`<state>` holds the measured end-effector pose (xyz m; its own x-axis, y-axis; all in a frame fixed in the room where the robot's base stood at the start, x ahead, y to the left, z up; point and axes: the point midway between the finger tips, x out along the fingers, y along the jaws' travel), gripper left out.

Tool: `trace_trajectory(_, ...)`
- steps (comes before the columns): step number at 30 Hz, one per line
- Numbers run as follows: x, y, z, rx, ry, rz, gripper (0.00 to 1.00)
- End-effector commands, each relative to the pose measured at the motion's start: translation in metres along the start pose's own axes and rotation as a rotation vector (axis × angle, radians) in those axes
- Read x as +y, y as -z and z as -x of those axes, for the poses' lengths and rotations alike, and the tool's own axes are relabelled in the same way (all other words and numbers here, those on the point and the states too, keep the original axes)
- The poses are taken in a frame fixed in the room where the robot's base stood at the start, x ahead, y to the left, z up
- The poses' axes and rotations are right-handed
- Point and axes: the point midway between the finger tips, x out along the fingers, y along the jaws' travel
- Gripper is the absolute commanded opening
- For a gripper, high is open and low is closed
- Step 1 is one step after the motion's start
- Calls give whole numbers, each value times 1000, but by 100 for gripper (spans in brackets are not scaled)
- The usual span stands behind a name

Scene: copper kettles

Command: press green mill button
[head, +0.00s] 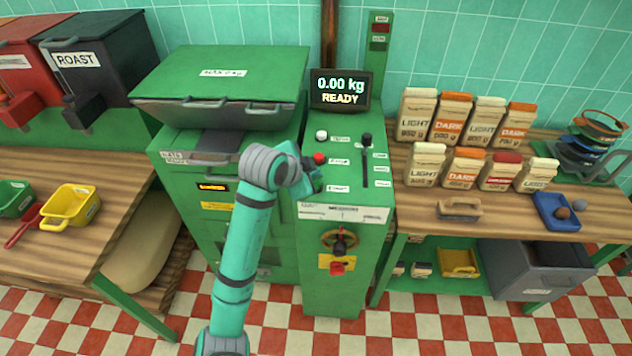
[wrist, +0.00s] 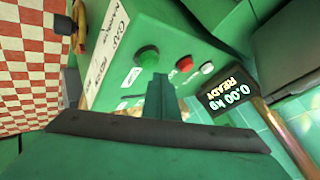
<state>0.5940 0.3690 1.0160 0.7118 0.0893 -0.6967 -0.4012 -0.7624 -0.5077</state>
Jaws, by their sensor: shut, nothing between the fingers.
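The green mill button (wrist: 147,55) is a round green knob on the green panel in the wrist view, beside a white label. My gripper (wrist: 160,78) is shut and empty, its tips just below and right of the green button in that picture. I cannot tell whether they touch it. In the head view my gripper (head: 312,176) is over the left edge of the mill's panel (head: 352,190), and the green button is hidden behind my arm.
The red button (wrist: 184,63) and white button (wrist: 207,67) sit beside the green one; a black lever (head: 366,150) is to their right in the head view. The display (head: 341,90) reads 0.00 kg READY. Coffee bags (head: 425,165) stand on the right bench.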

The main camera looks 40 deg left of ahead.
Motion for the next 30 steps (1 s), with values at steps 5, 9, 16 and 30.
trace_trajectory(5, 0, 0, 0, 0, 0, 0, 0)
trace_trajectory(9, 1, 2, -1, 2, -2, -2, 0)
trace_trajectory(16, 0, 0, 0, 0, 0, 1, 0)
trace_trajectory(30, -1, -2, 1, -2, 2, 3, 0)
